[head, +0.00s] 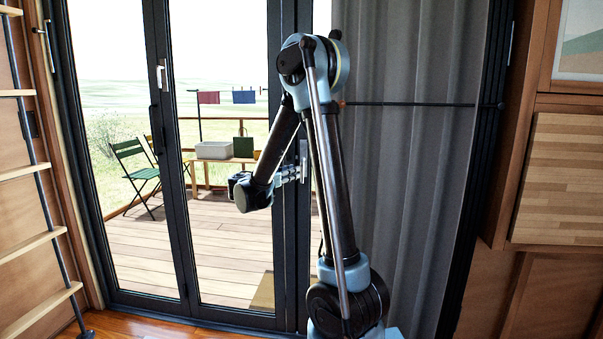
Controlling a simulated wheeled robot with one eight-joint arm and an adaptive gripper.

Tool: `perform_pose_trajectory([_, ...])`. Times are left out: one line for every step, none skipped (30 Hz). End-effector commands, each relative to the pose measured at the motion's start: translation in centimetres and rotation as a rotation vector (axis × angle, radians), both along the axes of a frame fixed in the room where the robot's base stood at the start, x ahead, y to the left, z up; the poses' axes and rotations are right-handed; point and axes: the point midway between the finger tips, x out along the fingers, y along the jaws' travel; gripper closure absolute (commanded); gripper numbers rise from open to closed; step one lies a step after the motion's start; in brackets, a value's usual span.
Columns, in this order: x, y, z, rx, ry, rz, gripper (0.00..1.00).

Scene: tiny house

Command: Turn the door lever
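The glass door (183,180) has black frames and stands shut in front of me. An upright silver fitting (304,158), which looks like the door lever's plate, is on the black frame right of the panes. The lever itself is hidden or too small to make out. My gripper (291,174) is at that fitting, reaching in from the left at about its lower half. Its fingers are small and overlap the fitting, so I cannot tell whether they touch or hold anything. My arm covers part of the frame to the right.
Another light handle (161,76) sits on the left door frame. A grey curtain (410,180) hangs right of my arm, with a thin dark rod across it. A wooden ladder (35,240) stands at the left. Outside are a deck, a green chair (140,170) and a bench.

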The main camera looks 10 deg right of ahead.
Motion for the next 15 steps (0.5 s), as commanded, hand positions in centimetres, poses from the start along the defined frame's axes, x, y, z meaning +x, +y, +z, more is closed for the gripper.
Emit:
perform_pose_trajectory([0.5, -0.8, 0.0, 0.0, 0.0, -0.003, 0.8])
perform_pose_trajectory([0.8, -1.1, 0.0, 0.0, 0.0, -0.004, 0.8])
perform_pose_trajectory([1.2, -1.6, 0.0, 0.0, 0.0, -0.003, 0.8])
perform_pose_trajectory([1.4, -1.9, 0.0, 0.0, 0.0, -0.003, 0.8])
perform_pose_trajectory([1.7, -2.3, 0.0, 0.0, 0.0, -0.004, 0.8])
perform_pose_trajectory([2.0, -2.7, 0.0, 0.0, 0.0, -0.003, 0.8])
perform_pose_trajectory([2.3, -3.0, 0.0, 0.0, 0.0, -0.002, 0.8])
perform_pose_trajectory([2.5, -3.4, 0.0, 0.0, 0.0, -0.003, 0.8])
perform_pose_trajectory([2.8, -3.7, 0.0, 0.0, 0.0, -0.003, 0.8])
perform_pose_trajectory([3.0, -3.9, 0.0, 0.0, 0.0, -0.002, 0.8])
perform_pose_trajectory([3.2, -4.2, 0.0, 0.0, 0.0, -0.001, 0.8])
perform_pose_trajectory([3.4, -4.5, 0.0, 0.0, 0.0, -0.002, 0.8])
perform_pose_trajectory([3.5, -4.6, 0.0, 0.0, 0.0, -0.002, 0.8])
perform_pose_trajectory([3.7, -4.8, 0.0, 0.0, 0.0, -0.002, 0.8])
perform_pose_trajectory([3.8, -4.9, 0.0, 0.0, 0.0, -0.001, 0.8])
